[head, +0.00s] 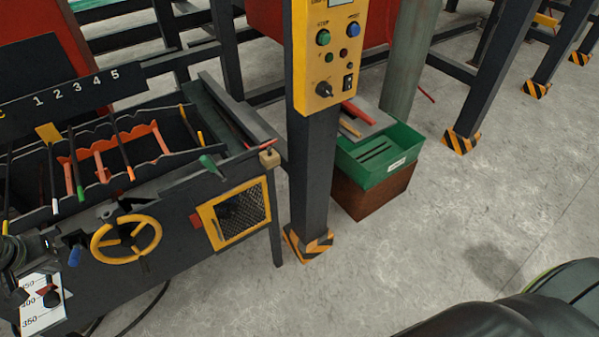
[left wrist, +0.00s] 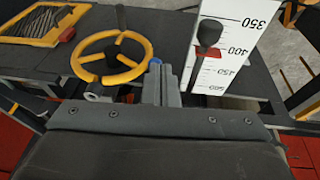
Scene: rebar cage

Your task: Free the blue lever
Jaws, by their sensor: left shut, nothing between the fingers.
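The blue lever (head: 74,256) sticks out from the front of the dark machine, between the yellow handwheel (head: 125,238) and the white scale plate (head: 41,303). My left gripper (head: 57,241) is at the left edge of the head view, close to the lever; its dark shape is hard to separate from the machine. In the left wrist view the shut grey fingers (left wrist: 170,88) are right beside the blue lever (left wrist: 156,70) and partly hide it. I cannot tell whether they touch. Nothing shows between the fingers. My right gripper is not in view.
Several rods with coloured tips lie across the notched rack (head: 105,150) behind the handwheel. The scale carries a black knob (left wrist: 209,32) with a red pointer. A post with a yellow control box (head: 327,60) and a green bin (head: 385,160) stand right.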

